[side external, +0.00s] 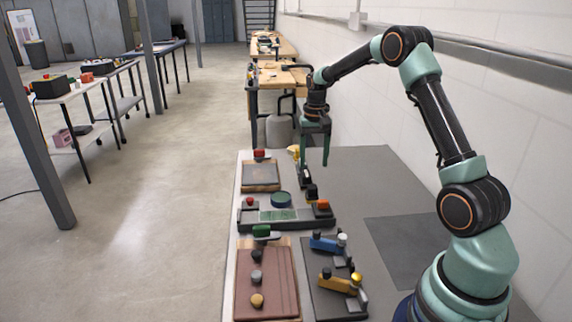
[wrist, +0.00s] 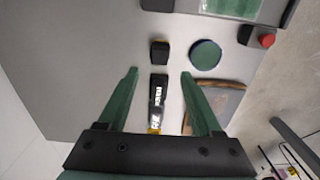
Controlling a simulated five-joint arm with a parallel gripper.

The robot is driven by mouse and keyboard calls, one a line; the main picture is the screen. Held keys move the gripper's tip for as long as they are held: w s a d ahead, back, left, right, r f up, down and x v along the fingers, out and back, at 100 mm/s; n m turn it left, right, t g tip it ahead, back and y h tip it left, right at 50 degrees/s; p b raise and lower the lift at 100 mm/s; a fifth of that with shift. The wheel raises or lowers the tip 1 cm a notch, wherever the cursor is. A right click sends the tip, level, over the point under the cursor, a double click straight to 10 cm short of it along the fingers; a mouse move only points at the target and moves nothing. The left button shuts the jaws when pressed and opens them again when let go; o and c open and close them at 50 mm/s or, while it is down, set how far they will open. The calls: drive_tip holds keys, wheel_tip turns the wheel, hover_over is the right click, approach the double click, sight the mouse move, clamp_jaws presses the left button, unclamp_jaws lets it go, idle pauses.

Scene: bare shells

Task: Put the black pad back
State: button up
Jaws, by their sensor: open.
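A small black block with a tan lower edge (wrist: 159,51) lies on the grey bench in the wrist view, just beyond my fingertips; it looks like the black pad, though I cannot be sure. In the side view a black block (side external: 312,189) stands near the long dark holder (side external: 287,219). My gripper (wrist: 160,73) is open and empty, its two green fingers pointing down above the bench. It also shows in the side view (side external: 315,167). A black item with white marks and a yellow end (wrist: 157,100) lies between the fingers in the wrist view, apparently below them.
A round green-and-blue disc (wrist: 205,54) and a wood-edged board (wrist: 218,98) lie to the right in the wrist view. A red knob (wrist: 267,41) stands further right. Boards with knobs and clamps (side external: 268,285) fill the near bench. The grey bench right of my gripper (side external: 355,175) is bare.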

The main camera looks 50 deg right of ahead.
drive_tip(key=s+a+r+n+t, duration=0.3)
drive_tip(key=s+a+r+n, duration=0.15)
drive_tip(key=a+r, duration=0.8)
drive_tip(key=s+a+n+t, duration=0.2)
drive_tip(key=s+a+n, duration=0.2)
drive_tip(key=s+a, duration=0.6)
drive_tip(key=shift+s+r+t, duration=0.3)
drive_tip(key=shift+s, duration=0.45)
